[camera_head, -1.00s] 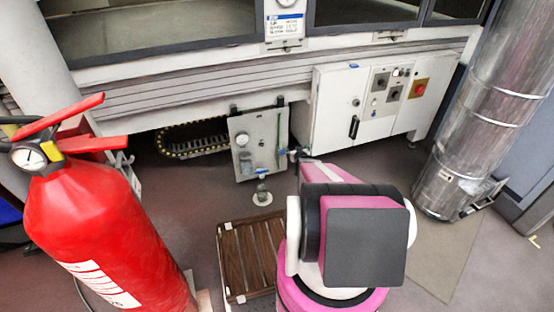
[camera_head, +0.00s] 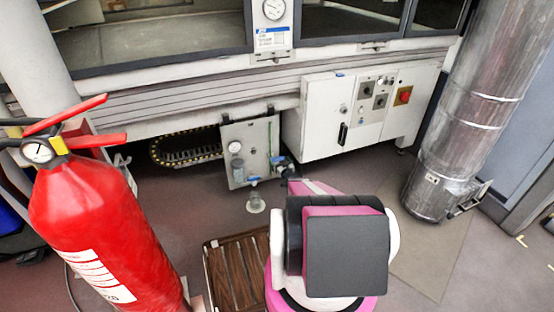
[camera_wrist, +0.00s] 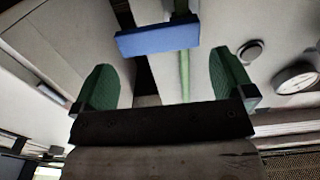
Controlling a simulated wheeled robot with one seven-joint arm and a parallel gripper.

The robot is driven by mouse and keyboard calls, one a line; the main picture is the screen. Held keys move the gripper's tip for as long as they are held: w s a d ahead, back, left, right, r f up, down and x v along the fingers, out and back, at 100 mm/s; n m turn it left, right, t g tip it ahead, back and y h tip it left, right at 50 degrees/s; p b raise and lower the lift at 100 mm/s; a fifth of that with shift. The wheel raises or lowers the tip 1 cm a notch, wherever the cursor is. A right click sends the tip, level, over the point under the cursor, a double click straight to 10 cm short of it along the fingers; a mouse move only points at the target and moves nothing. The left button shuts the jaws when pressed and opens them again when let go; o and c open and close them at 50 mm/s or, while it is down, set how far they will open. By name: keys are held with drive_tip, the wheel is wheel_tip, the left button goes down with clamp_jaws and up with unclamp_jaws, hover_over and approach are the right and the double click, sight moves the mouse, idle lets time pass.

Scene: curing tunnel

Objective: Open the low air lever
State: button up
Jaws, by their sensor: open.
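A blue lever handle (camera_wrist: 158,36) shows close up in the wrist view, lying crosswise at the end of a green tube (camera_wrist: 185,75). My gripper (camera_wrist: 165,82) has its two green fingers spread wide. The handle lies between them sideways but beyond their tips, with nothing held. In the head view, two small blue parts, one at the panel's lower edge (camera_head: 253,181) and one by its right side (camera_head: 277,160), sit on the white air panel (camera_head: 238,172). I cannot tell which is the one in the wrist view. My arm hides most of my gripper there.
A round gauge (camera_wrist: 296,78) is at the right in the wrist view. A white control cabinet (camera_head: 318,122) stands right of the panel. A red fire extinguisher (camera_head: 95,220) stands at left, a slatted wooden pallet (camera_head: 232,270) in front, and a metal duct (camera_head: 465,120) at right.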

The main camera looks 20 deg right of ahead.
sight(278, 158)
drive_tip(key=w, duration=0.4)
drive_tip(key=shift+w, duration=0.3)
drive_tip(key=c, duration=1)
